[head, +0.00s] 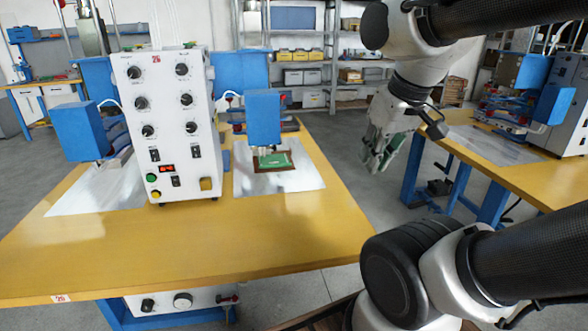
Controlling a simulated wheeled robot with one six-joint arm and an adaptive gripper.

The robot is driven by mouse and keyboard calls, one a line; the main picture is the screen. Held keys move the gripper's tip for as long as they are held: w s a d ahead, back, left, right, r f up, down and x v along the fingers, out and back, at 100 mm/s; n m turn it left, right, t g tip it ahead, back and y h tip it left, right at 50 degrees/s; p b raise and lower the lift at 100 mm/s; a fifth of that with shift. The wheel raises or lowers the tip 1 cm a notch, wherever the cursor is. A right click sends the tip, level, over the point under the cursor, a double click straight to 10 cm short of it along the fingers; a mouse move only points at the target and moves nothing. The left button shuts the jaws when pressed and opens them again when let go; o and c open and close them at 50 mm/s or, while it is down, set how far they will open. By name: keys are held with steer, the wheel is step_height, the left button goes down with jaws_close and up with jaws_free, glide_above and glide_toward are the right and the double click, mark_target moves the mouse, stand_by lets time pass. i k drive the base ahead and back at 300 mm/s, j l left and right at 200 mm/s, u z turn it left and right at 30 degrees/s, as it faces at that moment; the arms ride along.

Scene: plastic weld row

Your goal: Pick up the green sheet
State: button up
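The green sheet (274,160) is small and lies on the right-hand metal plate (300,176) of the yellow table, under the blue welding head (263,116). The head's lower end hides part of its far side. A brown edge shows around the sheet. My gripper (372,164) hangs to the right of the table, over the floor gap, pointing down and apart from the sheet. Its fingers are small and seen at an angle, so I cannot tell whether they are open or shut. I see nothing held in them.
A white control box (172,125) with knobs and buttons stands mid-table, left of the sheet. Another blue head (82,130) is further left. The front of the yellow table (200,255) is clear. A second yellow table (520,176) with a similar machine stands at right. Shelves (300,75) are behind.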

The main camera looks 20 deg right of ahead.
mark_target(274, 160)
steer(key=l, duration=0.65)
steer(key=k+l+u, duration=0.1)
steer(key=l, duration=0.55)
steer(key=k+l, duration=0.15)
steer(key=l, duration=0.45)
steer(key=i+l, duration=0.15)
steer(key=l, duration=0.2)
steer(key=i+l+u, duration=0.1)
steer(key=l, duration=0.25)
steer(key=i+l, duration=0.4)
steer(key=l, duration=0.3)
steer(key=i+l+u, duration=0.1)
steer(key=l, duration=0.25)
steer(key=i+l, duration=0.8)
